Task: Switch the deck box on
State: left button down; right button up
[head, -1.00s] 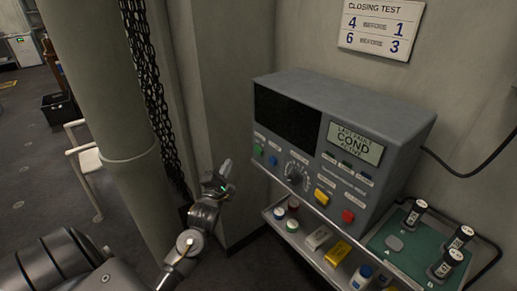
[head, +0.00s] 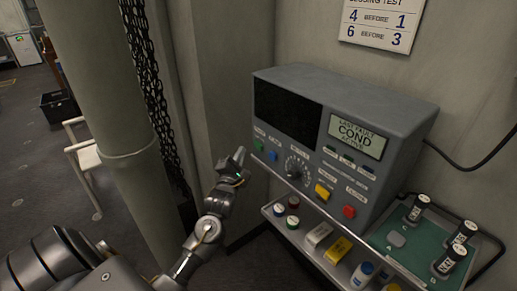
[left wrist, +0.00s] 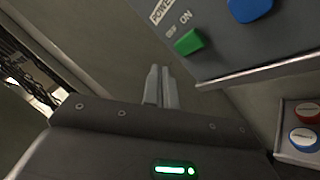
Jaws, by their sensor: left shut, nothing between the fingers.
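The deck box (head: 345,130) is a grey console on the wall shelf, with a dark screen and a small display reading "LAST FAULT COND ACTIVE". Its green power switch (head: 259,144) is at the lower left of the front. In the left wrist view the green switch (left wrist: 189,42) sits below a label reading "POWER" and "OFF ON", tilted in the picture. My left gripper (head: 239,154) is shut and empty, just left of the switch and apart from it. Its fingertips (left wrist: 161,72) show left of and below the switch in the wrist view. My right gripper is not in view.
Beside the switch is a blue button (head: 273,156); a dial (head: 297,168), yellow button (head: 322,193) and red button (head: 348,211) follow. A tray (head: 290,236) below holds small items. A green mat (head: 401,240) carries several black cylinders. A pillar (head: 125,130) stands left.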

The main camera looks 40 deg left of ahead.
aim_at(256, 142)
pick_arm(q)
jog(key=w, duration=0.1)
jog(key=w+d, duration=0.1)
jog(key=w, duration=0.1)
jog(key=shift+d, duration=0.2)
dwell(0.8)
dwell(1.1)
jog(key=shift+w+d, duration=0.1)
jog(key=shift+w, duration=0.05)
jog(key=shift+w+d, duration=0.1)
jog(key=shift+w, duration=0.1)
jog(key=shift+w+d+r+b, duration=0.2)
jog(key=shift+d+r+b, duration=0.1)
jog(key=shift+r, duration=0.1)
dwell(1.3)
jog(key=shift+a+f, duration=0.1)
jog(key=shift+f, duration=0.05)
